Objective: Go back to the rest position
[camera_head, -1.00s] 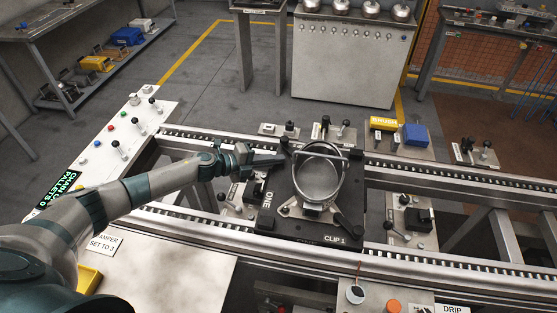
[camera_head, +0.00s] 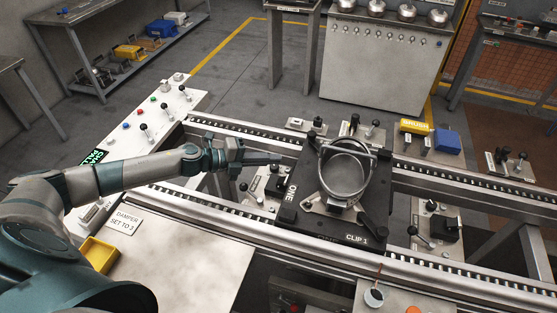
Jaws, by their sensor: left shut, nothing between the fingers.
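My left arm comes in from the left, and my left gripper (camera_head: 262,158) is shut and empty. Its fingers point right, toward the upper left corner of the black pallet (camera_head: 300,222) on the conveyor. I cannot tell from this view whether the fingertips touch anything there. The pallet carries an open round metal housing (camera_head: 345,177) with a bar across its top, held among clamps. The pallet is marked ONE and CLIP 1. My right gripper is not in view.
The conveyor rails (camera_head: 440,187) run across the middle. A control panel with levers (camera_head: 145,128) stands at the left. A yellow brush block (camera_head: 414,127) and a blue block (camera_head: 447,141) sit behind the rails. A bare bench top (camera_head: 180,255) is at the front left, with a yellow bin (camera_head: 98,254).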

